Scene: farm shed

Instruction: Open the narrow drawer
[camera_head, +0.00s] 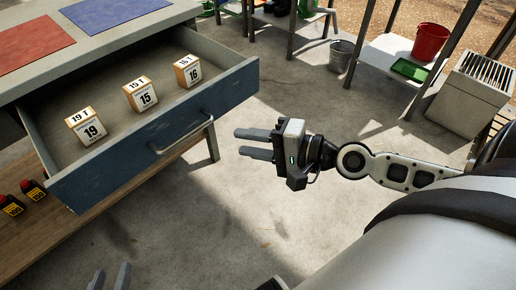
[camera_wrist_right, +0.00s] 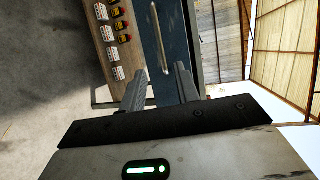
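A drawer with a worn dark blue front (camera_head: 110,168) stands pulled out from a workbench. Its metal bar handle (camera_head: 186,138) is on the front. Three small white-and-tan boxes marked 19 (camera_head: 88,126), 15 (camera_head: 141,94) and 16 (camera_head: 188,71) stand inside. My right gripper (camera_head: 238,143) is open and empty, to the right of the handle and apart from it. In the right wrist view, its fingers (camera_wrist_right: 160,82) are spread, with the drawer front (camera_wrist_right: 178,40) and handle (camera_wrist_right: 160,45) beyond them.
Red (camera_head: 30,42) and blue (camera_head: 108,10) mats lie on the benchtop. Small dark bottles (camera_head: 33,190) stand on the wooden shelf (camera_head: 50,235) below the drawer. A grey bucket (camera_head: 341,56), red bucket (camera_head: 430,42) and green tray (camera_head: 409,69) are at the back. The middle floor is clear.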

